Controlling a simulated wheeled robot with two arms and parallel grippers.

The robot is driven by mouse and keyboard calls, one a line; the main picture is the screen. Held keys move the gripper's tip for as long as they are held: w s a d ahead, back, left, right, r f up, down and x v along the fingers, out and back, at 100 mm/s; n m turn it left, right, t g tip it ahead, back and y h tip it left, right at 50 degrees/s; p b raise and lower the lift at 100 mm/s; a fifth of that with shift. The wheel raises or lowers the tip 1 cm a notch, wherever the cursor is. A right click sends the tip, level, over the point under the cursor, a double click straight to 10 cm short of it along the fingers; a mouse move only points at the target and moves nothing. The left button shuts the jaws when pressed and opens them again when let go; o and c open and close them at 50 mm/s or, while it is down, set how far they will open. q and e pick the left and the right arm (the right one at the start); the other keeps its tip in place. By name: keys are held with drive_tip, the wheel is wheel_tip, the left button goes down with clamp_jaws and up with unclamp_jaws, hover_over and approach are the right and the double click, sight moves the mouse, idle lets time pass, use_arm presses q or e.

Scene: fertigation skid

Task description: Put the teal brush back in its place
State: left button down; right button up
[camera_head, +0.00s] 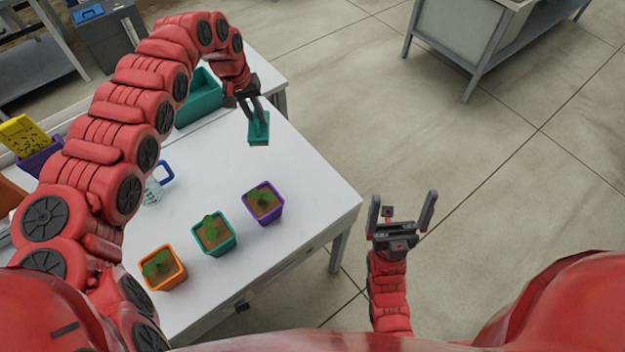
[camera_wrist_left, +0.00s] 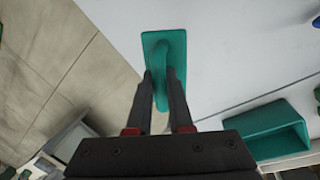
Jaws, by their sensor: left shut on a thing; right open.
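The teal brush (camera_head: 259,130) is held by my left gripper (camera_head: 257,112) over the right back part of the white table. In the left wrist view the fingers of my left gripper (camera_wrist_left: 166,88) are shut on the handle of the teal brush (camera_wrist_left: 177,45). I cannot tell whether the brush touches the table. A teal bin (camera_head: 201,98) stands at the back of the table, left of the brush; it also shows in the left wrist view (camera_wrist_left: 275,140). My right gripper (camera_head: 402,215) is open and empty, off the table's right side.
Pots with plants stand on the table (camera_head: 318,190): orange (camera_head: 165,283), teal (camera_head: 214,247) and purple (camera_head: 262,217). A clear object with a blue handle (camera_head: 165,172) is near my left arm. A yellow thing (camera_head: 22,136) and a purple bin (camera_head: 42,160) are at far left.

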use_arm(q)
drive_tip(key=w+d+f+n+p, duration=0.1)
drive_tip(key=w+d+n+p, duration=0.2)
drive_tip(key=d, duration=1)
drive_tip(key=s+f+n+t+p, duration=0.1)
drive_tip(key=s+f+n+p, duration=0.35)
drive_tip(key=s, duration=0.55)
drive_tip(key=shift+m, duration=0.35)
wheel_tip(320, 180, down, 10)
drive_tip(key=shift+s+a+f, duration=0.1)
drive_tip(key=shift+s+a, duration=0.05)
drive_tip(key=shift+f, duration=0.2)
drive_tip(key=shift+f, duration=0.1)
drive_tip(key=c, duration=0.8)
unclamp_jaws()
